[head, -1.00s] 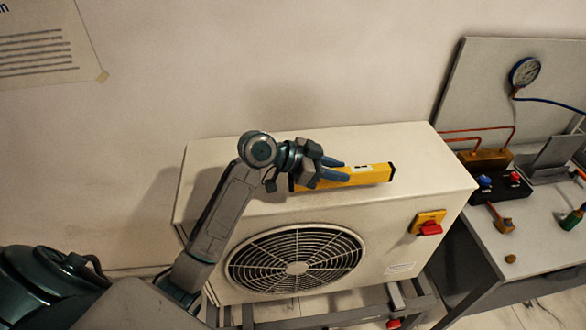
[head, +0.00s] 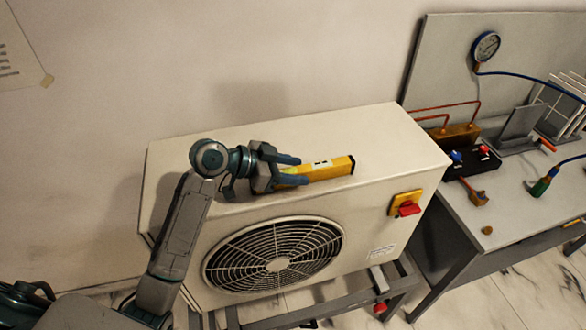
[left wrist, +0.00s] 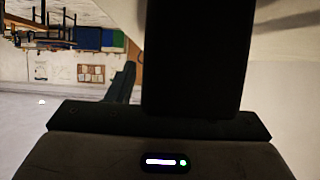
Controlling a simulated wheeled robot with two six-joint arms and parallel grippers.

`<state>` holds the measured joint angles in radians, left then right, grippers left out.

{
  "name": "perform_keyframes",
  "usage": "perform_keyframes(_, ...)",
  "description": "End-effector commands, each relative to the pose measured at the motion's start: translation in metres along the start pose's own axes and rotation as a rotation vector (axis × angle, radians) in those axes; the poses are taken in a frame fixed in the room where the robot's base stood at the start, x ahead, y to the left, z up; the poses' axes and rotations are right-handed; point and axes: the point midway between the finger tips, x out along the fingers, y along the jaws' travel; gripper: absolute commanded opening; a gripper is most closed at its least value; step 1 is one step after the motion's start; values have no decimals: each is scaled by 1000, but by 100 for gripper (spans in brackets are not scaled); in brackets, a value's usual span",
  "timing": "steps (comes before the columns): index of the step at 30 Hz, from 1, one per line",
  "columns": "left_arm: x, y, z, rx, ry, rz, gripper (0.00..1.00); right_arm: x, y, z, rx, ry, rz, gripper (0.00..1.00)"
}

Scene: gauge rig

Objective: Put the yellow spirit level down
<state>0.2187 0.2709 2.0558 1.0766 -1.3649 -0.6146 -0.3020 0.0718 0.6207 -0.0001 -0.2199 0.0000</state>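The yellow spirit level (head: 332,168), a bar with a black end, lies flat along the pale top of the fan unit (head: 365,140), and appears to rest on it. My left gripper (head: 302,171) is at the level's left part, with one blue-grey finger on each side of it. The fingers stand apart, wider than the bar. In the left wrist view a dark block, likely the level's black end (left wrist: 195,60), fills the middle, with a gap to one finger. My right gripper is not in view.
The unit's front has a round fan grille (head: 275,262) and a red switch on a yellow plate (head: 407,205). A bench (head: 510,205) at the right carries a gauge (head: 486,46), pipes and tools. The unit's top is bare to the right of the level.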

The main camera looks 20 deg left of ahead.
Motion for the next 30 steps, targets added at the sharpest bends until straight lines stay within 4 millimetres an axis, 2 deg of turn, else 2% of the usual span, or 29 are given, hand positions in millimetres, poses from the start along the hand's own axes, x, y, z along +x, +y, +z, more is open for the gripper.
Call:
perform_keyframes(2,0,0,0,0,1,0,47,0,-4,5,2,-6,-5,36)
perform_keyframes(8,-6,-1,1,4,0,-2,47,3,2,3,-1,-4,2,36)
perform_keyframes(15,-33,-1,3,6,-3,-3,47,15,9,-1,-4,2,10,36)
perform_keyframes(30,-88,-1,2,5,-3,-3,47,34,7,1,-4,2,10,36)
